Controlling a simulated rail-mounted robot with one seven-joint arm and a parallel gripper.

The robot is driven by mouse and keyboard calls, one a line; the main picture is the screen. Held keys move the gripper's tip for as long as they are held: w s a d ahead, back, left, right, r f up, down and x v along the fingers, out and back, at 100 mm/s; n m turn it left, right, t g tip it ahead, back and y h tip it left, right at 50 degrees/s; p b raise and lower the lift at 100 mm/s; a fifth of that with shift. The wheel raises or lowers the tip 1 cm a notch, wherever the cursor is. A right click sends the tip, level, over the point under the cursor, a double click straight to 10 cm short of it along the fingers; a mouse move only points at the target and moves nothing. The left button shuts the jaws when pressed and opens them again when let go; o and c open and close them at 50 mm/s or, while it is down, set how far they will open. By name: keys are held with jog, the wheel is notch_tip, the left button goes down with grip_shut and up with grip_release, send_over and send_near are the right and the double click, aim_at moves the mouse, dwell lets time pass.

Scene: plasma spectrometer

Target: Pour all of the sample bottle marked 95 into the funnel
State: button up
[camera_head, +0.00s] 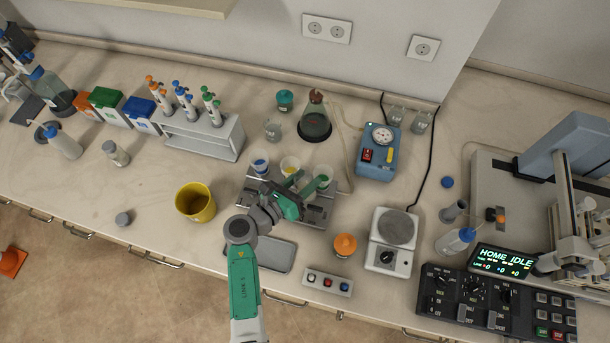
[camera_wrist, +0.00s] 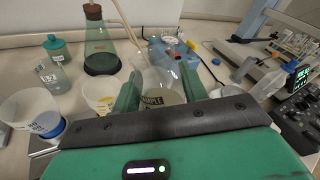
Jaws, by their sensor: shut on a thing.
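My gripper (camera_wrist: 163,92) is shut on a clear sample bottle (camera_wrist: 158,84) with a white label. Only part of the word "SAMPLE" is readable; its number is hidden. In the head view my gripper (camera_head: 305,191) is over the right part of a grey metal rack (camera_head: 316,217). White funnel-like cups stand at the rack: one with a blue band (camera_head: 260,161), one with yellow (camera_head: 290,165) and one with green (camera_head: 323,181). In the wrist view the blue-banded cup (camera_wrist: 32,112) and yellow-marked cup (camera_wrist: 98,92) are left of the held bottle. I cannot tell whether liquid is flowing.
Behind the rack stand a stoppered dark flask (camera_head: 314,122), a small beaker (camera_head: 272,131) and a blue gauge box (camera_head: 378,152). A yellow bucket (camera_head: 195,203) is to the left. A hotplate (camera_head: 394,235) and an orange-capped item (camera_head: 345,245) are to the right.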

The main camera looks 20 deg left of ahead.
aim_at(297, 169)
jog(key=shift+w+a+r+n+g+p, duration=0.3)
jog(key=shift+n+g+p, duration=0.2)
jog(key=shift+n+p, duration=0.4)
jog(key=n+p, duration=0.1)
jog(key=w+a+n+g+p, duration=0.1)
jog(key=shift+f+p, duration=0.15)
jog(key=shift+p, duration=0.25)
jog(key=n+g, duration=0.1)
jog(key=w+a+f+n+h, duration=0.1)
jog(key=shift+w+n+g, duration=0.15)
jog(key=shift+n+g, duration=0.15)
jog(key=shift+g, duration=0.1)
jog(key=shift+a+r, duration=0.1)
jog(key=shift+r, duration=0.05)
jog(key=shift+n+h, duration=0.3)
jog(key=shift+w+a+r+n+g+h, duration=0.1)
jog(key=shift+r+n+g+h, duration=0.25)
jog(key=shift+n+g, duration=0.45)
jog(key=shift+a+r+n+h, duration=0.1)
jog(key=shift+r+n+h, duration=0.15)
jog(key=shift+n, duration=0.25)
